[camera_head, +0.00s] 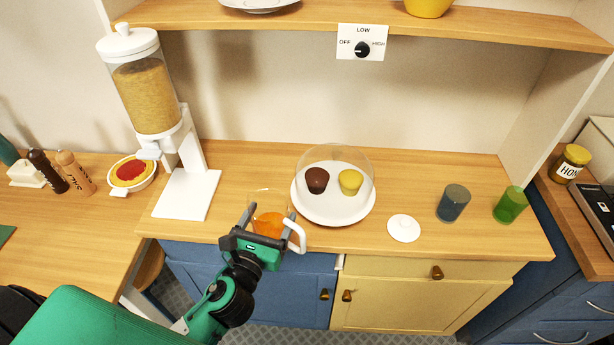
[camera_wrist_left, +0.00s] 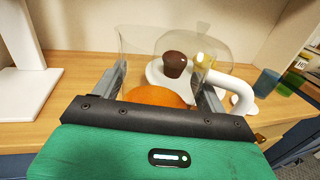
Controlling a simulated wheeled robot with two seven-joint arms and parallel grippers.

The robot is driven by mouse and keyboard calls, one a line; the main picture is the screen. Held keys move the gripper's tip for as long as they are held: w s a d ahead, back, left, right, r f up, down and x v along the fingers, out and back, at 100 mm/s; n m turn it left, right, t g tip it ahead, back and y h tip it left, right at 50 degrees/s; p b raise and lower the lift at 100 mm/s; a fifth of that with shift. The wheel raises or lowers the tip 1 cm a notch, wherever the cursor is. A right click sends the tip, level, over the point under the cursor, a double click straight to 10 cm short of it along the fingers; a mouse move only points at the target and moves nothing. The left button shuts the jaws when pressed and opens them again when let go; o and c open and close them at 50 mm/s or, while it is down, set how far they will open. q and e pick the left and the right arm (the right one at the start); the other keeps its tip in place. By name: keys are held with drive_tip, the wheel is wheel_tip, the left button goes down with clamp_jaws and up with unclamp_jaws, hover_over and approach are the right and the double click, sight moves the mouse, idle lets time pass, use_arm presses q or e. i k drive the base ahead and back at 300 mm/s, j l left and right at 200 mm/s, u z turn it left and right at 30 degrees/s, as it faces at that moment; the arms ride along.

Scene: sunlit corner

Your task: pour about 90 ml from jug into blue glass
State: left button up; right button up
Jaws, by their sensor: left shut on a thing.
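The jug (camera_head: 268,222) is clear with a white handle and holds orange liquid. It is at the front edge of the wooden counter, left of the cake dome. My left gripper (camera_head: 266,226) is shut on the jug, with its fingers on either side of it. In the left wrist view the jug (camera_wrist_left: 160,96) shows between the fingers, its handle to the right. Whether its base touches the counter is hidden. The blue glass (camera_head: 453,203) stands upright on the right part of the counter, well right of the jug; it also shows in the left wrist view (camera_wrist_left: 266,82). My right gripper is not in view.
A clear dome over a white plate (camera_head: 333,214) with two cupcakes stands between jug and blue glass. A white lid (camera_head: 404,228) lies left of the blue glass, and a green glass (camera_head: 510,205) stands right of it. A cereal dispenser (camera_head: 186,192) stands left of the jug.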

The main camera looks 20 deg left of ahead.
sight(455, 198)
drive_tip(key=i+l, duration=0.1)
drive_tip(key=l, duration=0.35)
drive_tip(key=i+l, duration=0.1)
drive_tip(key=l, duration=0.3)
drive_tip(key=i+l, duration=0.1)
drive_tip(key=l, duration=0.35)
drive_tip(key=i+l+z, duration=0.1)
drive_tip(key=l, duration=0.35)
